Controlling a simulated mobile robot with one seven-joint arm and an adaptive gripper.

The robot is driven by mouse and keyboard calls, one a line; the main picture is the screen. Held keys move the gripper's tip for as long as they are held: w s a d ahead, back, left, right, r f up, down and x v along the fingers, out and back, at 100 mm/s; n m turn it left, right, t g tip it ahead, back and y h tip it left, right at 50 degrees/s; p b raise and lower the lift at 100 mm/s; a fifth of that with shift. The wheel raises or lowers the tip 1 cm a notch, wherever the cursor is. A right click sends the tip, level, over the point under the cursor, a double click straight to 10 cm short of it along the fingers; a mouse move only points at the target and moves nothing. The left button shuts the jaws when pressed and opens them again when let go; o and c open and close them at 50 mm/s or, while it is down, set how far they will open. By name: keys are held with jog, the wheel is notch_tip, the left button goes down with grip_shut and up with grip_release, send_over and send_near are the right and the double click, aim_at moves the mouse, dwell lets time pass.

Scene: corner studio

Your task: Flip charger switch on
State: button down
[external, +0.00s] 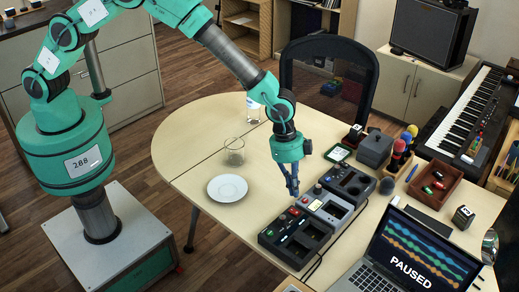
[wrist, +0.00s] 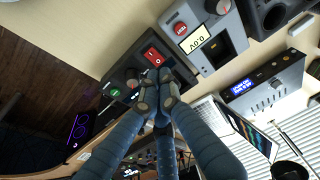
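A black charger (external: 276,236) lies at the front left of a row of devices on the table. Its red rocker switch (wrist: 154,56) shows in the wrist view, just beyond my fingertips, with a round green button (wrist: 114,92) beside it. The switch is a small red spot (external: 293,211) in the external view. My gripper (external: 293,188) points down above the row near the switch end. In the wrist view my gripper (wrist: 161,92) has its blue fingers drawn together with nothing between them. The fingers hide part of the charger, and I cannot tell whether they touch it.
A grey meter (wrist: 207,38) with a red button and a 0.0V display stands beside the charger. A dark device (external: 349,184) lies beyond it. A laptop (external: 415,255) is at the front right. A white saucer (external: 227,188) and a glass (external: 234,151) stand left of my gripper.

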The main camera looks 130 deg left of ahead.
jog(key=s+v, duration=0.1)
jog(key=v, duration=0.6)
jog(key=shift+s+p, duration=0.4)
jog(key=s+d+r, duration=0.5)
jog(key=d+r, duration=0.3)
jog(key=r, duration=0.2)
jog(key=s+d+r+t, duration=0.1)
jog(key=s+d+r, duration=0.4)
jog(key=d+r, duration=0.3)
jog(key=s+d+r, duration=0.4)
jog(key=d+r, duration=0.3)
jog(key=r, duration=0.4)
jog(key=s+d+r+t, duration=0.1)
jog(key=s+d+r, duration=0.35)
jog(key=s, duration=0.35)
jog(key=s+d+r, duration=0.3)
jog(key=s+d, duration=0.3)
jog(key=s, duration=0.2)
jog(key=s+d, duration=0.2)
jog(key=s, duration=0.7)
jog(key=s+d+f, duration=0.1)
jog(key=s+d, duration=0.2)
jog(key=s, duration=0.5)
jog(key=shift+s+d+t, duration=0.15)
jog(key=shift+s+t, duration=0.2)
jog(key=shift+t, duration=0.05)
